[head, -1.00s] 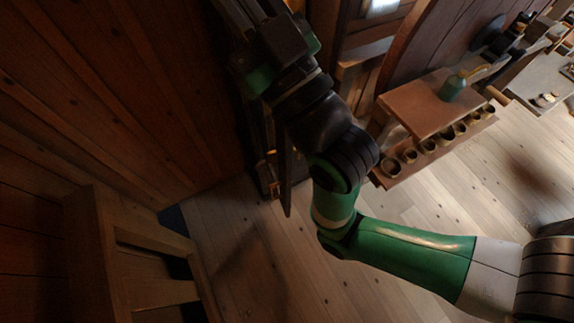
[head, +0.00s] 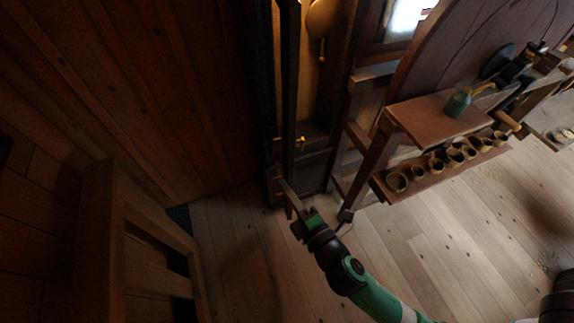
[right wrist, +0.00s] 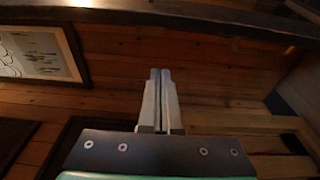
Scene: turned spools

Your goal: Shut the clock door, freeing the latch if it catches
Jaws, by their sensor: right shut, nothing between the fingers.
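The clock case (head: 335,75) stands at the top middle of the head view, with a round brass pendulum (head: 323,17) inside. The clock door (head: 288,75) is a narrow dark frame seen nearly edge-on, standing out from the case, so it looks open. A small brass fitting (head: 300,143), perhaps the latch, shows by the door's edge; its exact state is too small to tell. My right gripper (head: 287,196) is shut and empty near the lower end of the door; I cannot tell whether it touches. Its closed fingers (right wrist: 160,100) also show in the right wrist view. My left gripper is out of view.
A wooden chair or frame (head: 150,235) is at lower left. Bare floor lies between. A framed picture (right wrist: 40,50) hangs on the wall.

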